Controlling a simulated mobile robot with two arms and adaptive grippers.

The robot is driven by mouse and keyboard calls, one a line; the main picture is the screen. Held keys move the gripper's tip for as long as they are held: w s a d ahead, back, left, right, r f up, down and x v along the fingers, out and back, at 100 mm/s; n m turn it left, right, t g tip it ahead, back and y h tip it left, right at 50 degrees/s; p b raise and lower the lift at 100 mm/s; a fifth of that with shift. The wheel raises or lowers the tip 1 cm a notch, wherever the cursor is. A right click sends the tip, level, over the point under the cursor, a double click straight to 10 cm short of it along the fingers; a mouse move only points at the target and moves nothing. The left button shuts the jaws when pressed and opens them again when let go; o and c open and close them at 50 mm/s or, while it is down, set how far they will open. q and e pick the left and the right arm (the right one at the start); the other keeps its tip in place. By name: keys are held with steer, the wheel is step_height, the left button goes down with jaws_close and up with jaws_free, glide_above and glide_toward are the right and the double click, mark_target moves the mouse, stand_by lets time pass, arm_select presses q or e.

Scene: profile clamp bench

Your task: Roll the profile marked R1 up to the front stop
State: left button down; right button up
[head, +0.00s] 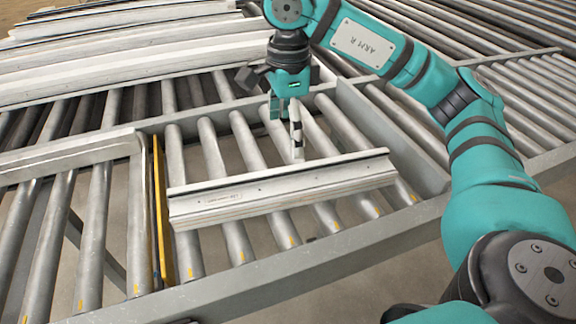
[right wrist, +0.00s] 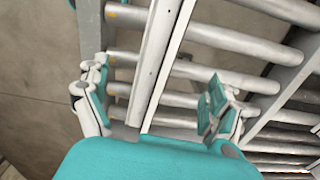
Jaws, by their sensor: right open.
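A long pale grey metal profile (head: 285,192) lies across the rollers in the middle bay. A small label shows on its near face, too small to read. Its left end is close to an upright yellow plate (head: 161,215); I cannot tell whether they touch or whether this plate is the front stop. My right gripper (head: 286,128) is open and points down at the profile's far side, near its middle. In the right wrist view, the profile (right wrist: 158,65) runs between the spread fingers of this gripper (right wrist: 155,98), clear of both. My left gripper is not in view.
Another pale profile (head: 70,155) lies on rollers left of the yellow plate. Several long profiles (head: 130,60) are stacked at the back left. A grey frame rail (head: 300,268) runs along the front. Bare rollers show right of the middle bay.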

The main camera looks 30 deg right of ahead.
mark_target(289, 183)
step_height(289, 183, down, 16)
steer(key=shift+f, duration=0.1)
stand_by(0.4)
steer(key=c, duration=1.7)
steer(key=shift+c, duration=0.2)
steer(key=shift+n+b, duration=0.3)
steer(key=shift+n, duration=0.3)
